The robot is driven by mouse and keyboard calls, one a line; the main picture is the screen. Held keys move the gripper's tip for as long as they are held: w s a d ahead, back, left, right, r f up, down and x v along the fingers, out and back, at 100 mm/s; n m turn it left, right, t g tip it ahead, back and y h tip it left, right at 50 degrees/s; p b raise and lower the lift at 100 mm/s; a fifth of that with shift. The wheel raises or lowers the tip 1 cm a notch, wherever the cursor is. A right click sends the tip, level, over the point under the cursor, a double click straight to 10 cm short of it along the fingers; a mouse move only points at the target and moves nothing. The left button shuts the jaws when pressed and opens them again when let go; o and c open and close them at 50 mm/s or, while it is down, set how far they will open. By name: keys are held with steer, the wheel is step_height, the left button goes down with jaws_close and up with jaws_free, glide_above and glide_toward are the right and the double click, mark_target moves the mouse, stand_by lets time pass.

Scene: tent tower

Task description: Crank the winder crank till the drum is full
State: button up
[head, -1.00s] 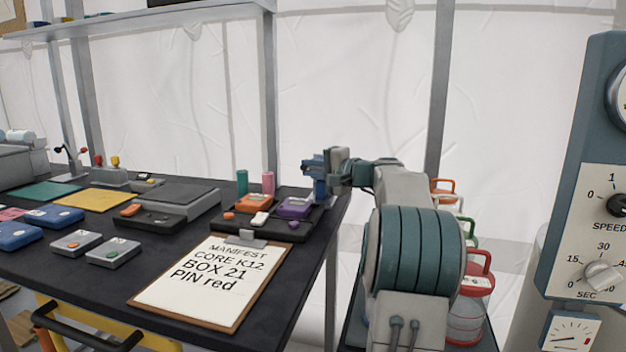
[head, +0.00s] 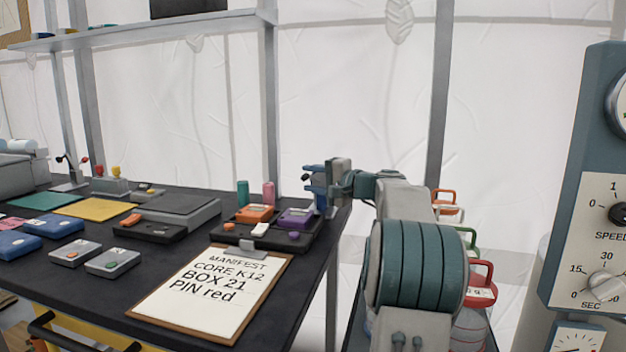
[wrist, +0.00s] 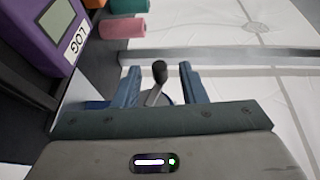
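My gripper (head: 318,190) is at the right edge of the dark table, beside the purple box, at the end of my outstretched arm. In the wrist view its two blue fingers (wrist: 161,85) stand apart. A grey lever with a dark knob (wrist: 160,71) rises between them, with a visible gap on each side of the knob. It looks like a crank handle, but I cannot tell whether it is the winder crank. Its base is hidden by my gripper, and the head view does not show it clearly. I cannot make out a winder drum for certain.
The purple LOG box (wrist: 45,35) and a pink cylinder (wrist: 122,28) lie close by. An orange box (head: 255,213), a clipboard (head: 215,290) and several small boxes cover the table. Red-handled jars (head: 480,290) stand beyond my arm; a dial panel (head: 585,240) is at right.

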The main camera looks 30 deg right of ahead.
steer(key=f+p+v, duration=0.1)
steer(key=v, duration=1.2)
steer(key=shift+s+r, duration=0.3)
steer(key=shift+r, duration=0.15)
steer(key=shift+d+p, duration=0.1)
steer(key=shift+p, duration=0.2)
